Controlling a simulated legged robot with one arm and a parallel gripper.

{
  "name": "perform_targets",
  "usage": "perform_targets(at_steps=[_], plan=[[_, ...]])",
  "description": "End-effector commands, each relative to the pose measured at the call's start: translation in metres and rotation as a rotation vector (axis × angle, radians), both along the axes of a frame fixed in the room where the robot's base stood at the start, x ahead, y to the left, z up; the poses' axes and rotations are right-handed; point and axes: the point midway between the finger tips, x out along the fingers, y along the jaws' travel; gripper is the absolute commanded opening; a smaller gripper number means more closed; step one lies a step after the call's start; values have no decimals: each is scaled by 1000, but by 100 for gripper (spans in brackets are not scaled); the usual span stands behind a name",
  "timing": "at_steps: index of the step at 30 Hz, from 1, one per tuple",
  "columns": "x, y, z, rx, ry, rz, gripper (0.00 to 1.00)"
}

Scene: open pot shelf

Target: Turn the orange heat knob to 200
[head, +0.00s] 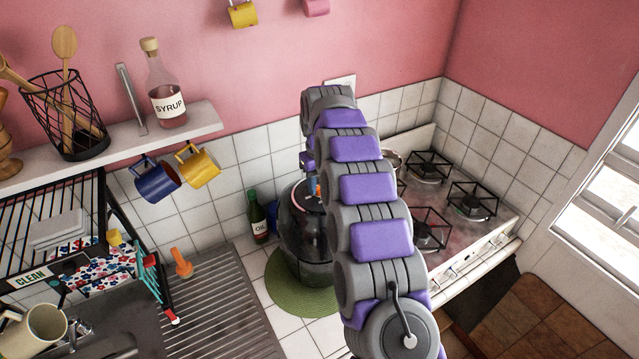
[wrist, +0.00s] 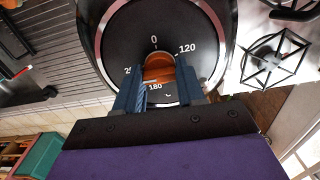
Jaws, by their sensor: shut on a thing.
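The orange heat knob (wrist: 158,61) sits at the centre of a round black dial (wrist: 130,35) with white numbers. I read 0 at the top, 120 at the upper right and 180 below the knob. A number starting with 2 at the left is partly covered by a finger. My gripper (wrist: 158,78) has one blue finger on each side of the knob and is shut on it. The knob's pointer direction cannot be told. In the head view the dark pot (head: 305,240) stands under my arm, which hides much of it.
The pot stands on a round green mat (head: 284,292) on the white tiled counter. An oil bottle (head: 258,217) stands close at its left, and a gas stove (head: 455,232) is at the right. The sink drainboard (head: 212,312) and a dish rack are at the left.

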Motion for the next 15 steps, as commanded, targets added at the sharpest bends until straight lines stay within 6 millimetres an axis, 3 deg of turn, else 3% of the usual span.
perform_targets(at_steps=[9,10,15], plan=[[2,1,3,2,-9,-1,8],[2,1,3,2,-9,-1,41],[0,0,2,1,-5,-1,57]])
